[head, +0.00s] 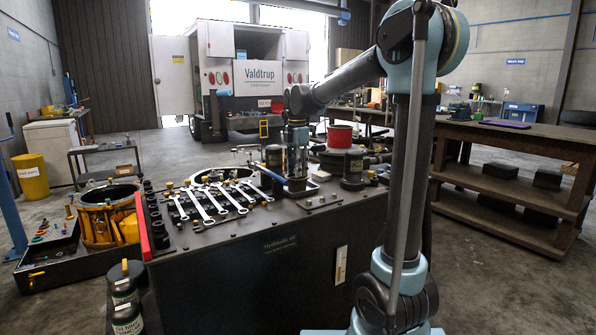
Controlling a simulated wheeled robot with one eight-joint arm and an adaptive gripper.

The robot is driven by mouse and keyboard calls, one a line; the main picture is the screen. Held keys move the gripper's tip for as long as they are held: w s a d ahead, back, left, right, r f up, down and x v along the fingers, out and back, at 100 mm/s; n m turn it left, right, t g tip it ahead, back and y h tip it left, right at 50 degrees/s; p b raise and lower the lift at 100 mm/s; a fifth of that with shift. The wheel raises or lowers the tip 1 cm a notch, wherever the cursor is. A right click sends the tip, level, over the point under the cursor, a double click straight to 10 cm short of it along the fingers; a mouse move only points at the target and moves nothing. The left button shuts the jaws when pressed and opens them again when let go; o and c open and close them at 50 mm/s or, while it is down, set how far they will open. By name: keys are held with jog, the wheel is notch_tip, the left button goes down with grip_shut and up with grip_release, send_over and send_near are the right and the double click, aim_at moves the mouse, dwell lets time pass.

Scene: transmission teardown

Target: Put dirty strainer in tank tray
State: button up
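My gripper (296,168) points down over the top of a dark tank (290,238) marked "Hydraulic oil". A small brownish round thing, perhaps the dirty strainer (297,185), shows right under the fingertips. It is at or just above a shallow dark tray (313,189) on the tank top, which I take for the tank tray. The view is too small to tell whether the fingers grip the brownish thing or whether it touches the tray. The fingers hide part of this area.
Several wrenches (213,203) lie left on the tank top, by a round opening (222,177). Dark canisters (352,167) stand around the gripper; a red drum (340,136) is behind. A yellow-orange housing (108,220) is at left. A wooden workbench (510,140) stands at right.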

notch_tip(320, 180, up, 12)
jog(key=s+d+f+m+t, duration=0.1)
jog(key=s+d+f+m, duration=1.1)
jog(key=s+d, duration=0.4)
jog(key=s+d+f+m, duration=0.3)
jog(key=s+f+m, duration=0.3)
jog(key=s+f, duration=0.2)
jog(key=s+d+f+m+t, duration=0.1)
jog(key=s+d+f+m, duration=0.1)
jog(key=s+f+m, duration=0.4)
notch_tip(320, 180, down, 5)
jog(key=shift+s+d+r, duration=0.1)
jog(key=shift+s+d, duration=0.3)
jog(key=shift+s, duration=0.5)
